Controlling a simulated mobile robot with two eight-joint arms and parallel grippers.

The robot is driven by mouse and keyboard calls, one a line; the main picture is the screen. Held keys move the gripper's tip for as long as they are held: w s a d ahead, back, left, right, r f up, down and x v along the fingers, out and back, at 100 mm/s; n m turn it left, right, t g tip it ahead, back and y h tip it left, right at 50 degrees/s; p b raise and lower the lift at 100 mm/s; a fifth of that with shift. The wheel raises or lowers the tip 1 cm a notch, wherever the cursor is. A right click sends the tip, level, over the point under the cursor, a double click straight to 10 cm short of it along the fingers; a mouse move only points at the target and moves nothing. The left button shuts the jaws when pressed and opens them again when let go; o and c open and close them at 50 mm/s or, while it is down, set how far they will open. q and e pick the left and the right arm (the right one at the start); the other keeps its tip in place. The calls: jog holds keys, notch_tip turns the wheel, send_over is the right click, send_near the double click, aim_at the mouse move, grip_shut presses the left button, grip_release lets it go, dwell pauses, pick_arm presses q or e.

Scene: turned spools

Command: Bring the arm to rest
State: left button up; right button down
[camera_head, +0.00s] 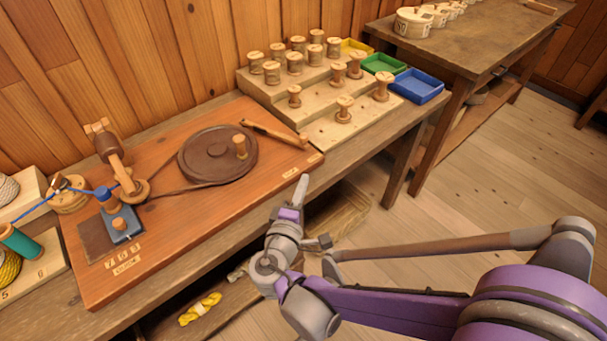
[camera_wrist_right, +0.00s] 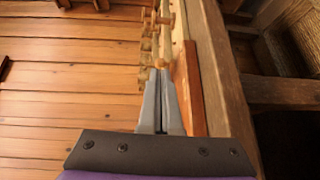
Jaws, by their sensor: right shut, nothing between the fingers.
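My right arm (camera_head: 400,305), purple and grey, reaches in from the lower right in the head view. Its gripper (camera_head: 302,188) is in front of the workbench's front edge, near the right front corner of the winding board. The fingers are shut with nothing between them. In the right wrist view the gripper (camera_wrist_right: 161,105) shows as two grey fingers side by side, pointing toward wooden spools that lie beyond the tips. My left gripper is not in view.
The winding board (camera_head: 200,245) carries a dark wheel (camera_head: 217,154) and a crank. Wooden spools (camera_head: 295,62) stand on a stepped rack behind, beside yellow, green and blue trays (camera_head: 418,86). A second table (camera_head: 470,45) stands at the back right. Open floor (camera_head: 470,170) lies right of the bench.

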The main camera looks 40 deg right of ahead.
dwell(0.6)
jog(key=s+a+f+m+g+y, duration=0.2)
jog(key=s+f+m+g+y, duration=0.25)
jog(key=s+f+y, duration=0.35)
jog(key=s+a+f+m+g+y, duration=0.1)
jog(key=s+a+f+y, duration=0.15)
jog(key=a, duration=0.25)
jog(key=s+a+f+m+y, duration=0.1)
jog(key=s+a+y, duration=0.15)
jog(key=a, duration=0.25)
pick_arm(q)
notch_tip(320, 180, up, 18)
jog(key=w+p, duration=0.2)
jog(key=p, duration=1.3)
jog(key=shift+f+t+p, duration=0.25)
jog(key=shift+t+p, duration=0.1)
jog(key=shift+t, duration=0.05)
pick_arm(e)
notch_tip(320, 180, up, 17)
jog(key=w+a+y, duration=0.1)
jog(key=w, duration=0.1)
jog(key=shift+w+a+r+m+t, duration=0.15)
jog(key=shift+w+r+m+t, duration=0.05)
jog(key=shift+w+m+t, duration=0.15)
